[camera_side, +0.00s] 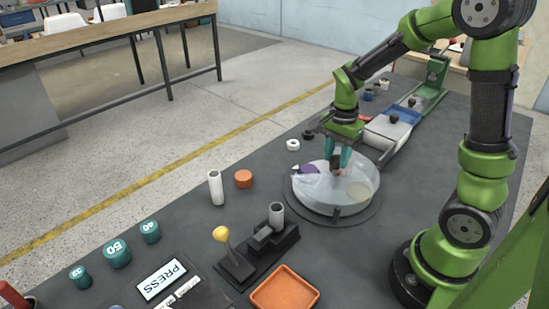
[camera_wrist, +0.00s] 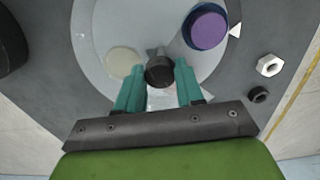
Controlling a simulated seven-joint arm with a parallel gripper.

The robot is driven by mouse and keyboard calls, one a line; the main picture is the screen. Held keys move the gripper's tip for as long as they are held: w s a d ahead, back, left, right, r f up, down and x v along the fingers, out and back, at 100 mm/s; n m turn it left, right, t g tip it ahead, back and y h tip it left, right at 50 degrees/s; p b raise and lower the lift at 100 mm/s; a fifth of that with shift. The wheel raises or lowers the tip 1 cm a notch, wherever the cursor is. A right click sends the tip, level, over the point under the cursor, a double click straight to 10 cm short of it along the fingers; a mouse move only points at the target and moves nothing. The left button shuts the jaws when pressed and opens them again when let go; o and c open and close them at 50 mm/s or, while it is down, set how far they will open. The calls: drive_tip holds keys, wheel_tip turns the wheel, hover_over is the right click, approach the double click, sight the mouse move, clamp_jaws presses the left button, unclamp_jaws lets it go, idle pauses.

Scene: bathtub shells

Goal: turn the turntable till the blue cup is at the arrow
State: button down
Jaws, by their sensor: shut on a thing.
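The round, pale turntable (camera_side: 326,205) stands on the dark table, and it also shows in the wrist view (camera_wrist: 98,35). A dark knob (camera_wrist: 159,71) stands up from it. My gripper (camera_wrist: 157,78) is shut on this knob, with one teal finger on each side; in the side view my gripper (camera_side: 338,165) is over the turntable. A purple cup with a bluish side (camera_wrist: 206,29) sits near the rim, beside a white arrow (camera_wrist: 235,30). A cream round piece (camera_wrist: 125,62) lies on the other side of the knob. No plainly blue cup shows; my fingers hide part of the turntable.
A white ring (camera_side: 293,145) and an orange round piece (camera_side: 243,179) lie left of the turntable. A white tube (camera_side: 215,188), a yellow-knobbed lever (camera_side: 222,236) and an orange tray (camera_side: 285,290) stand nearer the camera.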

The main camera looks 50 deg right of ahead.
drive_tip(key=shift+r+m, duration=0.1)
drive_tip(key=shift+m, duration=1.3)
drive_tip(key=c, duration=0.7)
unclamp_jaws()
wheel_tip(320, 180, up, 17)
